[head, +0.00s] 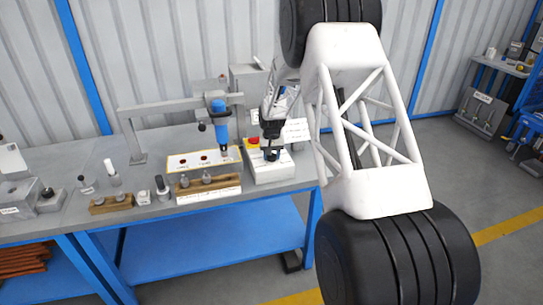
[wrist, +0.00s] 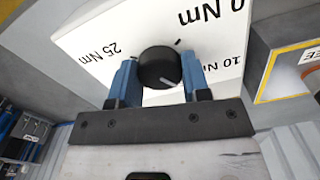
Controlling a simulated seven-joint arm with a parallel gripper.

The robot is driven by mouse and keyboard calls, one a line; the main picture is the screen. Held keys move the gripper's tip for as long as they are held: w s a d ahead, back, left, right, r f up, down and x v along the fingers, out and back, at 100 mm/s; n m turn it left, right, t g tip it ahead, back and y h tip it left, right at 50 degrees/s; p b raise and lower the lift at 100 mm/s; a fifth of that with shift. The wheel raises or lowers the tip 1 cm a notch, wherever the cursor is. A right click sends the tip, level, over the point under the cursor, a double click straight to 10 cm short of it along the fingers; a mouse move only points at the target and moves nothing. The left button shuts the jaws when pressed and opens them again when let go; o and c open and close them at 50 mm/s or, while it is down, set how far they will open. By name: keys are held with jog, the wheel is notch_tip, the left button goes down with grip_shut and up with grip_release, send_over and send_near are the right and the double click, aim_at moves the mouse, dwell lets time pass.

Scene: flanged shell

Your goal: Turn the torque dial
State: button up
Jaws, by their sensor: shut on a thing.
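The torque dial (wrist: 159,66) is a round black knob on a white panel (wrist: 225,40) in the wrist view. The panel carries the labels "25 Nm", "10 Nm" and one cut off by the frame edge, ending in "0 Nm". My gripper (wrist: 158,78) has its two blue fingers on either side of the dial and is shut on it. I cannot clearly read where the dial points. In the head view, my gripper (head: 271,146) reaches down to the white box (head: 272,170) at the right of the bench, where the dial is largely hidden.
A blue screwdriver tool (head: 220,112) hangs from a grey arm left of my gripper. Below it lies a white panel (head: 180,163) with red spots. Wooden blocks (head: 110,205) and small parts stand along the bench (head: 75,215). A red and yellow button (head: 253,141) is beside the dial.

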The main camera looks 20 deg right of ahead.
jog(key=m, duration=0.6)
jog(key=shift+m, duration=0.3)
dwell(0.4)
jog(key=o, duration=0.9)
jog(key=shift+o, duration=0.2)
jog(key=shift+r, duration=0.15)
jog(key=shift+r, duration=3.8)
jog(key=shift+r, duration=0.1)
